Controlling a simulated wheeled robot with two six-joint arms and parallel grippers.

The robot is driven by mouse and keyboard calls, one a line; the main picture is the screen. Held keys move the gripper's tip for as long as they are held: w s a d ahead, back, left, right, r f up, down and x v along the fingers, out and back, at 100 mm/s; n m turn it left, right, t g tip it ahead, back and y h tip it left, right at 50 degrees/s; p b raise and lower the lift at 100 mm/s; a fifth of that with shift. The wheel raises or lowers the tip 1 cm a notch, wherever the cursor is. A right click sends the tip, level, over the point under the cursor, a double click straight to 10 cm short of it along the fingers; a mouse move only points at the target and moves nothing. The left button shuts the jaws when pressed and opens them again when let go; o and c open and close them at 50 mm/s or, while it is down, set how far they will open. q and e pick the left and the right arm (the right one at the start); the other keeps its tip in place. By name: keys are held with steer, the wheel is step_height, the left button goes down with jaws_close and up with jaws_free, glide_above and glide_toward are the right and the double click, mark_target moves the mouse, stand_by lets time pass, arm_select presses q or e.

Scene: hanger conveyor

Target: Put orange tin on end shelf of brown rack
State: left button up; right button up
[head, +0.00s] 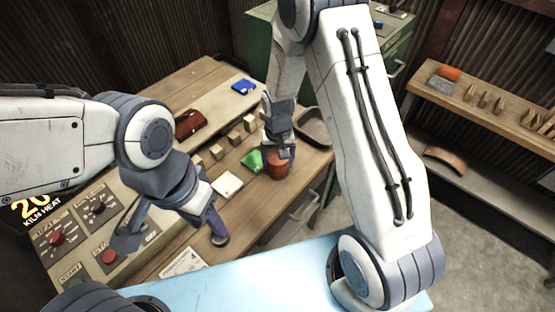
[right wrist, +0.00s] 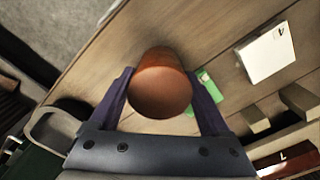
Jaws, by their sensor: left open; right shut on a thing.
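The orange tin (head: 277,166) is a rusty orange cylinder at the right part of the wooden bench. My right gripper (head: 278,152) is shut on it; in the right wrist view the tin (right wrist: 162,84) sits between the two dark fingers (right wrist: 162,102). I cannot tell whether the tin touches the bench. My left gripper (head: 174,232) is open and empty over the control panel side of the bench. A wooden shelf unit (head: 480,118) stands at the far right; I cannot tell if it is the brown rack.
Near the tin are a green item (head: 252,160), a white card (head: 227,185), several small wooden blocks (head: 233,138) and a dark tray (head: 314,126). A red-brown item (head: 194,123) and a blue item (head: 243,87) lie further back.

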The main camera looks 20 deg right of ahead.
steer(key=shift+f, duration=0.2)
steer(key=o, duration=1.6)
steer(key=shift+c, duration=0.2)
steer(key=shift+r, duration=0.1)
